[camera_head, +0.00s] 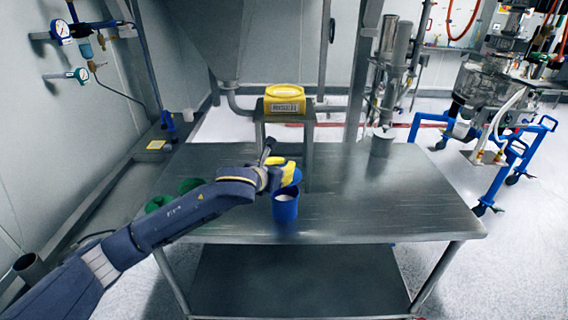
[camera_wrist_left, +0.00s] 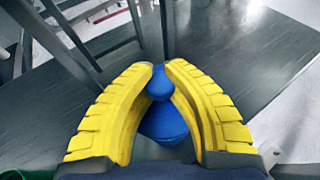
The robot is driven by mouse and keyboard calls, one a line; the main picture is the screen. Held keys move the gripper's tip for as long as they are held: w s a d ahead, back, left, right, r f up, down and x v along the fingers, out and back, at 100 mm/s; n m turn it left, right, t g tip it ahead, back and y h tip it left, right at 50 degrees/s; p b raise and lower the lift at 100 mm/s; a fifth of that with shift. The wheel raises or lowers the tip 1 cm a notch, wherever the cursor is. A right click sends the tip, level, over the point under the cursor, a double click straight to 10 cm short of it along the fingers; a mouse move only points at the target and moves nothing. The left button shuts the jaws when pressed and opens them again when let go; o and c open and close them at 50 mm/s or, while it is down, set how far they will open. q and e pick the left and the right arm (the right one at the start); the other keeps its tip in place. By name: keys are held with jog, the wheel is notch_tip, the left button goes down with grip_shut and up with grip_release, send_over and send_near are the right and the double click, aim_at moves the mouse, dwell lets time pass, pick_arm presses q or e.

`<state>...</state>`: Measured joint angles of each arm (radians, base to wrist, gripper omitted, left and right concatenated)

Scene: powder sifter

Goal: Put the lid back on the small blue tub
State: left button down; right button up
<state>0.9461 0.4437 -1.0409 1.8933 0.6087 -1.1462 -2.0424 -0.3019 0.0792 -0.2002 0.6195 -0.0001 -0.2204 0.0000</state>
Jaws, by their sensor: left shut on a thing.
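The small blue tub (camera_head: 286,208) stands upright and uncovered on the metal table, with white powder inside. My left gripper (camera_head: 287,171) is just above and behind the tub in the head view. Its yellow fingers are shut on the blue lid (camera_head: 296,178), which is apart from the table and close to the tub's rim. In the left wrist view the lid's round knob (camera_wrist_left: 160,83) sits between the fingertips, with the wider lid disc (camera_wrist_left: 162,122) behind it. I cannot tell whether the lid touches the tub's rim. My right gripper is not in view.
Green containers (camera_head: 188,185) stand at the table's left, partly hidden by my left arm. The right side of the metal table (camera_head: 410,205) is clear.

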pick_arm(q)
jog(key=shift+f, duration=2.2)
jog(key=shift+f, duration=0.25)
dwell(1.0)
jog(key=c, duration=0.8)
grip_release()
jog(key=shift+r, duration=0.15)
jog(key=shift+r, duration=3.35)
